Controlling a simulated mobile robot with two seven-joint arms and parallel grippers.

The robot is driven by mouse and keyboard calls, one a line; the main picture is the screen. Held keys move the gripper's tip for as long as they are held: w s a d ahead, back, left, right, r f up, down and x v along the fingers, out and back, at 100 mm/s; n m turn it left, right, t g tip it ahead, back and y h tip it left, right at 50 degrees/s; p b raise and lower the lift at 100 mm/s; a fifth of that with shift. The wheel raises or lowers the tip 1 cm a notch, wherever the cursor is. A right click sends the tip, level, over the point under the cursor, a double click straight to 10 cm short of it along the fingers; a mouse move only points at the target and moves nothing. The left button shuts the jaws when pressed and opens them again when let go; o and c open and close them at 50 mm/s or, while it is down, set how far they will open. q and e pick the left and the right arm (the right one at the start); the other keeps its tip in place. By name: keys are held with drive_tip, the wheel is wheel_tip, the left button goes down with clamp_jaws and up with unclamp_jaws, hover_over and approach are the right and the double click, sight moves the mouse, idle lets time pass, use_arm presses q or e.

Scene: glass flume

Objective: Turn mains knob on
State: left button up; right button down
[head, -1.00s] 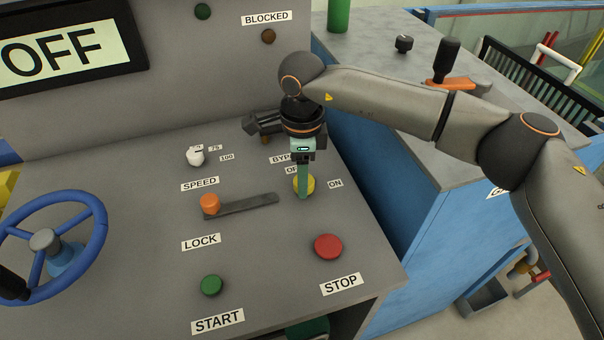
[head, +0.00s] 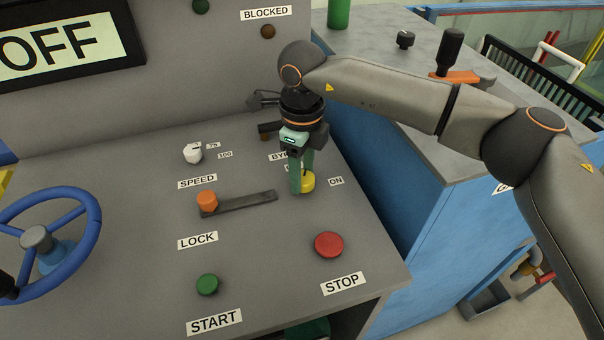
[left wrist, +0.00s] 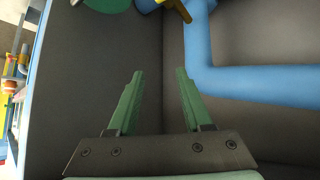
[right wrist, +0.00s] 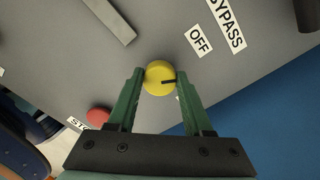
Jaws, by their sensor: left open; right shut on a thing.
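A yellow round knob (head: 309,182) stands on the grey sloped panel between labels reading BYPASS, OFF and ON; no label reading mains is visible. My right gripper (head: 302,187) points down at it with one fingertip on each side, shut on it. The right wrist view shows the yellow knob (right wrist: 159,79) between the fingertips, its dark mark pointing right, below the OFF label (right wrist: 198,40). The right finger mostly covers the ON label there. My left gripper (left wrist: 158,78) is open and empty in the left wrist view and outside the head view.
A blue handwheel (head: 40,240) is at left. The OFF display (head: 60,45) stands behind.

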drive_tip(key=shift+w+m, duration=0.1)
drive_tip(key=shift+m, duration=0.9)
drive_tip(key=shift+m+b, duration=0.5)
drive_tip(key=shift+m, duration=1.3)
drive_tip(key=m+b, duration=0.1)
drive_tip(key=m, duration=0.3)
drive_tip(key=shift+d, duration=0.1)
use_arm(q)
drive_tip(key=shift+w+d+f+b, duration=0.3)
drive_tip(key=shift+w+d+f, duration=0.05)
drive_tip(key=shift+d+f, duration=0.4)
use_arm(e)
drive_tip(key=shift+r+m, duration=0.1)
drive_tip(key=shift+m, duration=1.1)
drive_tip(key=shift+w, duration=0.1)
drive_tip(key=c, duration=0.6)
unclamp_jaws()
use_arm(q)
drive_tip(key=shift+s, duration=0.2)
use_arm(e)
drive_tip(key=o, duration=0.3)
